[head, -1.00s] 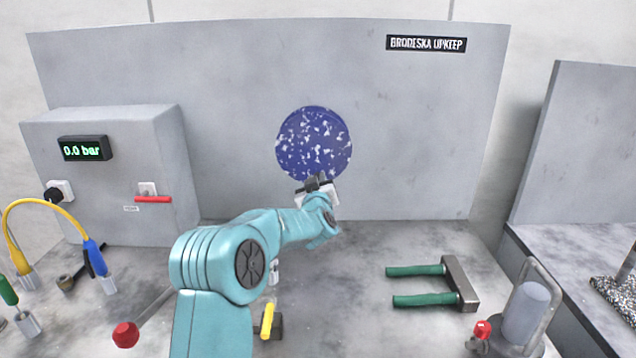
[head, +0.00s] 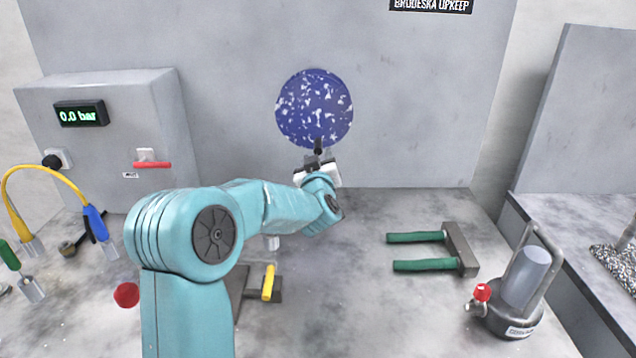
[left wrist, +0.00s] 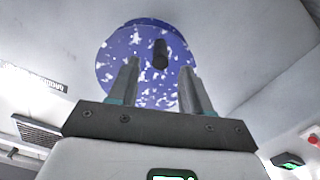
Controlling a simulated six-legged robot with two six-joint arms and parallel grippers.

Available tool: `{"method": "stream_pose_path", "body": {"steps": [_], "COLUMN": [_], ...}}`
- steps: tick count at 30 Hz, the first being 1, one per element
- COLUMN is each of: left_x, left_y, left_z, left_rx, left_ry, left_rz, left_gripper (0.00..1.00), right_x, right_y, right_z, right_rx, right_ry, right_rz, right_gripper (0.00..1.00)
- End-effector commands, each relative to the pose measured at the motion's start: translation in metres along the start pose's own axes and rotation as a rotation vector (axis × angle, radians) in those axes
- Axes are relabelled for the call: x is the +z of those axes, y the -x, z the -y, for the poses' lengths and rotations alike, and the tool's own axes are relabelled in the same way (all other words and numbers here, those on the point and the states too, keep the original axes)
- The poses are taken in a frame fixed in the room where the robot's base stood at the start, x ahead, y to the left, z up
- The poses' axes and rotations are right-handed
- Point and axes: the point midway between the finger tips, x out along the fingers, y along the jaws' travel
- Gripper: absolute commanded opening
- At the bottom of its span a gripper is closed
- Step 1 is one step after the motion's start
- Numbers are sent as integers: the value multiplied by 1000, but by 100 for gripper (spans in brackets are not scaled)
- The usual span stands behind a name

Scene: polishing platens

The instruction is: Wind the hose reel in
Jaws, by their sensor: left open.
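The hose reel is a round blue disc with white speckles (head: 314,105) on the upright grey panel. In the left wrist view the disc (left wrist: 150,88) fills the upper middle, with a short dark peg-like handle (left wrist: 160,54) standing out from it. My left gripper (head: 318,148) is at the disc's lower edge in the head view. In the left wrist view its two fingers (left wrist: 155,85) are apart and empty, with the handle beyond their tips and roughly between them. The handle is not distinguishable in the head view. No hose can be made out. My right gripper is not in view.
A grey box with a 0.0 bar display (head: 81,114) and a red lever (head: 153,165) stands at left. A yellow hose (head: 45,172), a yellow-handled part (head: 268,283), a green-handled tool (head: 455,250) and a grey canister (head: 520,290) are on the bench.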

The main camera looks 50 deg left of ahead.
Motion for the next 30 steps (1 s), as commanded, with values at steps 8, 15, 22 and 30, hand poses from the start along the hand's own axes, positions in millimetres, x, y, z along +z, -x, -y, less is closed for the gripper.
{"method": "stream_pose_path", "body": {"steps": [8, 15, 22, 30], "left_x": [2, 1, 1, 1], "left_y": [67, 91, 92, 92], "left_z": [0, 0, 0, 0], "left_rx": [3, 0, -1, 0], "left_ry": [1, 0, -1, -1], "left_rz": [2, 2, 2, 3], "left_gripper": [48, 48, 48, 48], "right_x": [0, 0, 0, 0], "right_y": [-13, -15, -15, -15], "right_z": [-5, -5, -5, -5], "right_rx": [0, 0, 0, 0], "right_ry": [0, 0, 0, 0], "right_rz": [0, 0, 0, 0], "right_gripper": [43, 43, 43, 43]}}
